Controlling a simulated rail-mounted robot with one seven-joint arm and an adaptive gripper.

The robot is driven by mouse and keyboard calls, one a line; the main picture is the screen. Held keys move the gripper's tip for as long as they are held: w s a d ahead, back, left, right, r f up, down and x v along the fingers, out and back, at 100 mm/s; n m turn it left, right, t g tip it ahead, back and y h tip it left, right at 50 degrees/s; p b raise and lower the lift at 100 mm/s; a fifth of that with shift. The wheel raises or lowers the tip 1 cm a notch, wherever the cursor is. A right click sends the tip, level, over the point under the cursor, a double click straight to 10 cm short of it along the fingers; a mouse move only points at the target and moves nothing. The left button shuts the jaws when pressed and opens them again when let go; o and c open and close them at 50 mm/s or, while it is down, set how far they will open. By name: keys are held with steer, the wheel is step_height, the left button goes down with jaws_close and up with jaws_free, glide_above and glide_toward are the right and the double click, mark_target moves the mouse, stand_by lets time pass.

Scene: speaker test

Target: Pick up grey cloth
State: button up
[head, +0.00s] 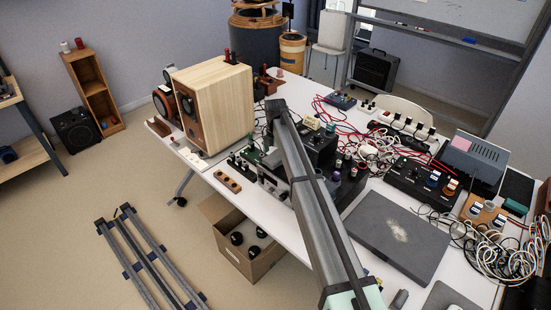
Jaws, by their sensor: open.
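I cannot pick out the grey cloth with certainty in the head view. A flat dark grey rectangular piece (375,243) with a pale smudge lies on the right part of the white table (215,180); it looks stiff, and I cannot tell whether it is cloth. A small grey piece (399,299) lies near the bottom edge, too small to identify. My long grey arm crosses the middle of the table and hides part of it. I cannot make out my gripper's fingers.
A wooden speaker (222,100) stands at the table's left end. Cables and electronic boxes (420,180) crowd the back and right. A cardboard box (255,268) with dark round items sits on the floor below. Metal rails (150,260) lie at lower left.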

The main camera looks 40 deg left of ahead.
mark_target(275, 156)
steer(key=c, duration=1)
steer(key=shift+c, duration=0.2)
step_height(275, 156, up, 20)
steer(key=b, duration=0.5)
steer(key=shift+o, duration=0.2)
